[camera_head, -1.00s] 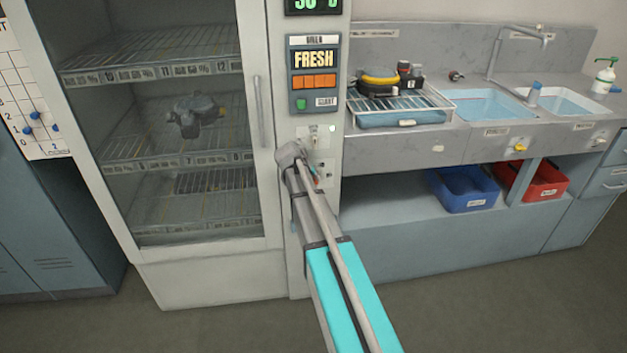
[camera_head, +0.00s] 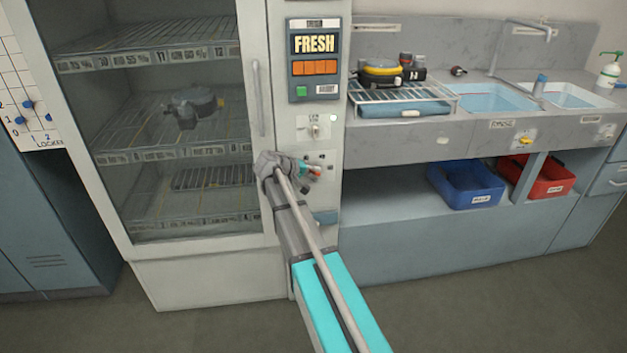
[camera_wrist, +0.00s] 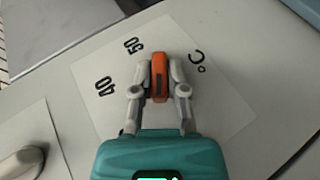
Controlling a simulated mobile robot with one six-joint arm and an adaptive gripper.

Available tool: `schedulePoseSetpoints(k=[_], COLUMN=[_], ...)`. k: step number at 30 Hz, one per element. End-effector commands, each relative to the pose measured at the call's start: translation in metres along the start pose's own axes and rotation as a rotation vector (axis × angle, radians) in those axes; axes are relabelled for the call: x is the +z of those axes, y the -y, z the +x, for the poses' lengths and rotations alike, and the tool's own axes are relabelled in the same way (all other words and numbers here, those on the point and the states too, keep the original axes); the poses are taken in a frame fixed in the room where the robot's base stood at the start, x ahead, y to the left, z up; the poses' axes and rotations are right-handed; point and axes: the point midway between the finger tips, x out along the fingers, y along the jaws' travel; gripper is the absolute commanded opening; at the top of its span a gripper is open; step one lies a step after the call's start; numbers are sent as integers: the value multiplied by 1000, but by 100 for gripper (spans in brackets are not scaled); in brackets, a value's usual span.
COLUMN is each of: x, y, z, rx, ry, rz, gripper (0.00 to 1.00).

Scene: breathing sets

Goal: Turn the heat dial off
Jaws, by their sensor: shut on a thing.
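The heat dial is an orange, bar-shaped knob (camera_wrist: 160,86) on a pale plate marked 40, 50 and °C in the wrist view. My gripper (camera_wrist: 160,74) is shut on it, with one grey finger against each side. In the head view my gripper (camera_head: 309,167) is at the cabinet's narrow control panel (camera_head: 329,218), below a small switch (camera_head: 316,131). The dial shows there only as a small orange-red patch, partly hidden by my gripper. I cannot tell which dial mark marks off.
Left of the panel is a glass-doored drying cabinet (camera_head: 135,277) with wire shelves and a tall handle (camera_head: 257,98). A metal sink counter (camera_head: 450,145) stands at the right, with a blue bin (camera_head: 472,184) and a red bin (camera_head: 549,182) beneath. The floor in front is clear.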

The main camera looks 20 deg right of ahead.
Motion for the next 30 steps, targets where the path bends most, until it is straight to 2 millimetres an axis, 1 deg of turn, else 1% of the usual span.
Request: schedulePoseSetpoints(k=[1, 12, 18, 24, 30], x=[2, 3, 3, 2, 2], y=[8, 8, 7, 5, 3], z=[3, 4, 3, 2, 1], rx=[31, 292, 404, 476, 507], ry=[2, 5, 4, 4, 4], rz=[-15, -124, -171, -200, -214], gripper=[0, 0, 0, 0, 0])
